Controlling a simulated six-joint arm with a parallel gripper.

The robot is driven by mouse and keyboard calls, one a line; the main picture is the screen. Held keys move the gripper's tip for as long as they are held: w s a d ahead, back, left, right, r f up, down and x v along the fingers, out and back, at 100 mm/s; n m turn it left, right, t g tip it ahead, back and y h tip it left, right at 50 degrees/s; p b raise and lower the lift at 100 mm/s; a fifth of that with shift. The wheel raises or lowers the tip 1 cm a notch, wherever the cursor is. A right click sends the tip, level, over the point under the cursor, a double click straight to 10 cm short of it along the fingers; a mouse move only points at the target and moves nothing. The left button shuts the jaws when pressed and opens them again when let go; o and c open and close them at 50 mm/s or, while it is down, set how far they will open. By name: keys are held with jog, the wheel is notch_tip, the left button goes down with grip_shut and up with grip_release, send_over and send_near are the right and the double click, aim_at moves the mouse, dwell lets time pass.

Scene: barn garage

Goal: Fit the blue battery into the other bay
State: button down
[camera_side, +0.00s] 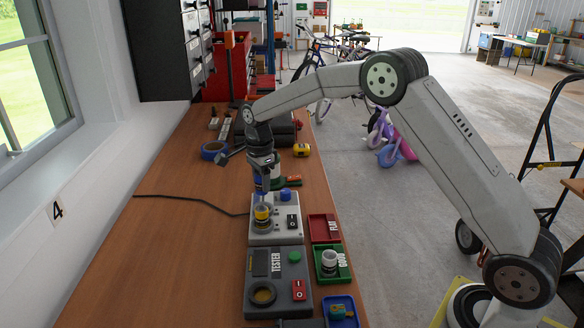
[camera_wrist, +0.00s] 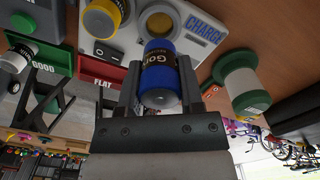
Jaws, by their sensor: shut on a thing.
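My gripper (camera_side: 262,172) points down above the rear of the grey charger (camera_side: 289,236) and is shut on the blue battery (camera_wrist: 160,75). In the wrist view the charger (camera_wrist: 136,40) has two bays. A yellow battery (camera_wrist: 103,18) stands in one; it also shows in the side view (camera_side: 262,213). The other bay (camera_wrist: 158,22) looks empty, with a yellowish inside. The blue battery appears close to this empty bay, but I cannot tell whether they touch.
A green-and-white cylinder (camera_wrist: 240,90) stands close behind my gripper. The charger has a blue button (camera_side: 285,195) and a black switch (camera_side: 292,221). The tester (camera_side: 277,272), red FLAT tray (camera_side: 323,229), green GOOD tray (camera_side: 345,271) and blue tray (camera_side: 352,306) are nearer the front.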

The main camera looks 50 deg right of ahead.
jog(key=shift+f, duration=2.55)
jog(key=shift+f, duration=0.6)
jog(key=c, duration=0.5)
grip_release()
jog(key=shift+r, duration=0.1)
jog(key=shift+r, duration=5.4)
jog(key=shift+s, duration=0.1)
